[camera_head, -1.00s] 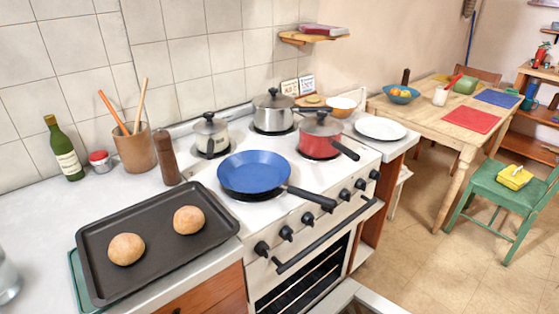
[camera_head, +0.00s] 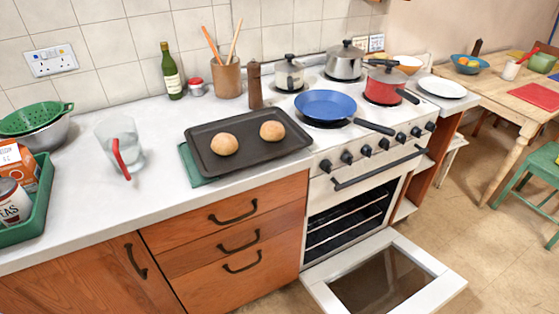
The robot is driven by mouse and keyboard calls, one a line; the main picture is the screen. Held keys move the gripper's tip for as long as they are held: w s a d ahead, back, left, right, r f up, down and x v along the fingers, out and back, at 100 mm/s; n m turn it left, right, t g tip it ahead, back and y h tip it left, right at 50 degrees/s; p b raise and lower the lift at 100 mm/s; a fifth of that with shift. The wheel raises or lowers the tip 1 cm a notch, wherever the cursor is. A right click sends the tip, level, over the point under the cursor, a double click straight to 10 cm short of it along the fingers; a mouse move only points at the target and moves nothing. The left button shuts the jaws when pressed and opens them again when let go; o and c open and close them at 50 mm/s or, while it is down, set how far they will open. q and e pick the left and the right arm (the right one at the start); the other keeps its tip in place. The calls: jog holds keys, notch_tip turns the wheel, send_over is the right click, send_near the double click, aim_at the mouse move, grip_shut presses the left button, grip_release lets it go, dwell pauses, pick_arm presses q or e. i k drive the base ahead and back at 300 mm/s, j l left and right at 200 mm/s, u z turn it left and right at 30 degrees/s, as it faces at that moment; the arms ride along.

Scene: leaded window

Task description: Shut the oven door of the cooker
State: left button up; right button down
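The white cooker (camera_head: 345,167) stands to the right of the drawers, with a blue frying pan (camera_head: 328,104), a red saucepan (camera_head: 385,84) and other pots on its hob. Its oven door (camera_head: 420,299) is open, swung down low in front of the cooker, with a dark glass panel (camera_head: 380,279) in a white frame. The oven cavity (camera_head: 346,228) shows dark, with wire racks inside. A dark bar handle (camera_head: 378,168) runs across the cooker's front below the knobs. Neither of my grippers is in view.
A baking tray (camera_head: 198,158) with two buns sits on the worktop left of the cooker. A glass jug (camera_head: 120,143) and a green tray (camera_head: 42,212) stand further left. Wooden drawers (camera_head: 225,247) are shut. Open tiled floor (camera_head: 455,205) lies to the right, before a green chair (camera_head: 532,187).

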aim_at(385, 274)
jog(key=l+u, duration=0.7)
jog(key=l, duration=0.2)
jog(key=k+l+u, duration=0.15)
jog(key=l+u, duration=0.2)
